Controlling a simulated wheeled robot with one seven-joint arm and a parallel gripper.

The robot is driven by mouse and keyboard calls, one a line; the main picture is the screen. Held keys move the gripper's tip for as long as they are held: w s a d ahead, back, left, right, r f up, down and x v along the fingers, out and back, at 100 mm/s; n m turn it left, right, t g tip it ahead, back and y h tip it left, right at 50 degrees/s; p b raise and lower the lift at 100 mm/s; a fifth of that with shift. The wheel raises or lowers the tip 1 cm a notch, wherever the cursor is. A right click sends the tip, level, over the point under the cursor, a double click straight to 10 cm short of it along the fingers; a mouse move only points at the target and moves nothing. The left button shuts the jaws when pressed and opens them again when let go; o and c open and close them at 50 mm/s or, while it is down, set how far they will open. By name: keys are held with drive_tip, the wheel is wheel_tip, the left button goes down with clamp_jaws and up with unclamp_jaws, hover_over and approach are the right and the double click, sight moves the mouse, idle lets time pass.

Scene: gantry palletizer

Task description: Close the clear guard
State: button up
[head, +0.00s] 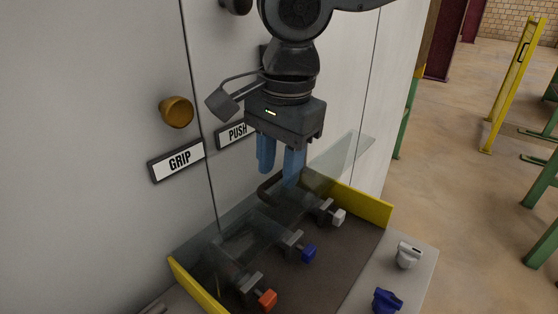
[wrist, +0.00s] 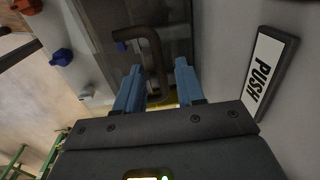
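The clear guard (head: 345,152) is a see-through panel above the switch tray, seen at a slant in the head view; its exact angle is hard to tell. A dark bent handle (head: 268,190) is on it, and the handle also shows in the wrist view (wrist: 153,45). My gripper (head: 280,165) points down at the handle with its two blue fingers apart. In the wrist view, the handle's end lies between the open fingers (wrist: 158,85), with gaps beside it. I cannot tell whether either finger touches it.
The tray has yellow side walls (head: 362,203) and switches with red (head: 267,299), blue (head: 308,253) and white (head: 338,216) ends. White (head: 408,254) and blue (head: 386,301) knobs stand right of it. The wall carries GRIP (head: 177,160) and PUSH (head: 234,134) labels and an orange knob (head: 176,111).

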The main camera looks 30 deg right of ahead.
clamp_jaws()
idle(0.7)
